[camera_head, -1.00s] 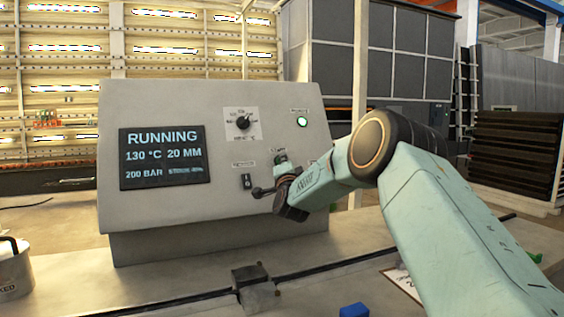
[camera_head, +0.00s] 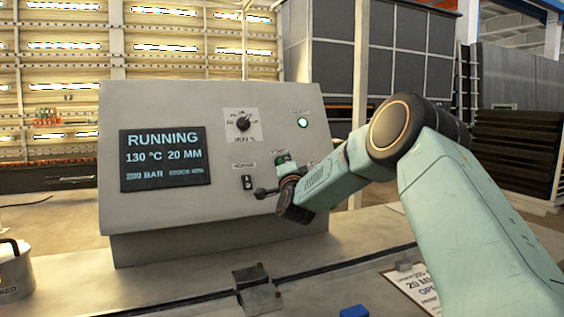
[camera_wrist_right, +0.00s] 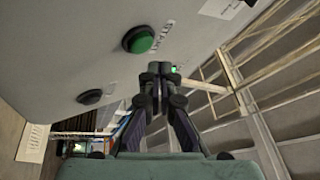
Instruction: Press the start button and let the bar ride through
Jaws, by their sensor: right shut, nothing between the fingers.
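The grey control console (camera_head: 220,215) stands ahead of me. Its dark screen (camera_head: 165,157) reads RUNNING, 130 °C, 20 MM and 200 BAR. The round green start button (camera_wrist_right: 139,39) shows clear of the fingers in the right wrist view. In the head view a green button (camera_head: 281,159) shows just above my gripper, partly hidden. My right gripper (camera_head: 264,191) is shut and empty in front of the console's lower right. Its fingertips (camera_wrist_right: 161,69) meet in the right wrist view, apart from the button. My left gripper and the bar are not in view.
A green lamp (camera_head: 303,123) glows at upper right on the console. A rotary knob (camera_head: 243,123) and a black switch (camera_head: 247,182) sit left of my gripper. A metal block (camera_head: 257,290), a blue block (camera_head: 354,311) and a pot (camera_head: 14,270) are in front.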

